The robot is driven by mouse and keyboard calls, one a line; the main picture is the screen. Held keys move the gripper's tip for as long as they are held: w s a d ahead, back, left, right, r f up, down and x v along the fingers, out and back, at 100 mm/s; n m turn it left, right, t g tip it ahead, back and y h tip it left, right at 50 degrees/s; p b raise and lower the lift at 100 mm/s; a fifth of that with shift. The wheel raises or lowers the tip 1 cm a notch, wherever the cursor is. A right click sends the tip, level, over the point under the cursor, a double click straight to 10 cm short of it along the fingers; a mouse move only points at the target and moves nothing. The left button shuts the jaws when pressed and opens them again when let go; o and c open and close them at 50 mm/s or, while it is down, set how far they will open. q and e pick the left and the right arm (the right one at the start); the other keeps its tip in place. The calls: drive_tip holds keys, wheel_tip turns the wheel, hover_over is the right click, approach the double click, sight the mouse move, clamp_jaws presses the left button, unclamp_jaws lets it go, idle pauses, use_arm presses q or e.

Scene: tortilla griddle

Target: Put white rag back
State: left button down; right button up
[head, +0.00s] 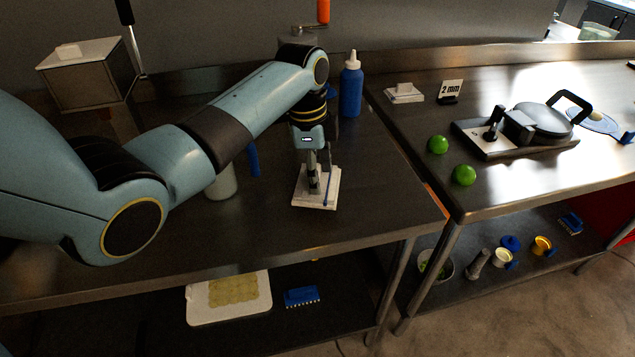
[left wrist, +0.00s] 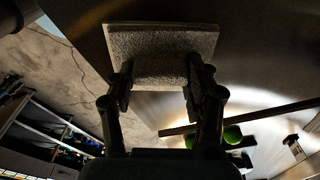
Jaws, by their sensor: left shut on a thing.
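The white rag (head: 302,195) is a flat, pale, folded square at the middle of the left steel table. My left gripper (head: 314,184) points down over it and is shut on it. I cannot tell whether the rag touches the table top or is just above it. In the left wrist view the rag (left wrist: 160,45) shows as a grey textured slab, with the fingers (left wrist: 165,82) at its two sides. My right gripper is not in view.
A blue bottle (head: 351,90) stands behind the gripper. A pale container (head: 222,184) is left of the rag, partly behind my arm. A small white block (head: 404,94), two green balls (head: 438,145) and a press (head: 520,128) are on the right table. The table front near the rag is clear.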

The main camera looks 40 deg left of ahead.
use_arm(q)
wheel_tip(320, 180, down, 3)
drive_tip(key=shift+r, duration=0.1)
drive_tip(key=shift+f, duration=0.35)
drive_tip(key=shift+s, duration=0.1)
drive_tip(key=shift+f, duration=0.1)
drive_tip(key=c, duration=0.5)
unclamp_jaws()
drive_tip(key=shift+c, duration=0.2)
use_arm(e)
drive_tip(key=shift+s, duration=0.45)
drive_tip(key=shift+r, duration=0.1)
use_arm(q)
drive_tip(key=shift+r, duration=0.45)
wheel_tip(320, 180, up, 11)
drive_tip(key=a, duration=0.1)
drive_tip(key=shift+s+r, duration=0.15)
drive_tip(key=shift+s, duration=0.2)
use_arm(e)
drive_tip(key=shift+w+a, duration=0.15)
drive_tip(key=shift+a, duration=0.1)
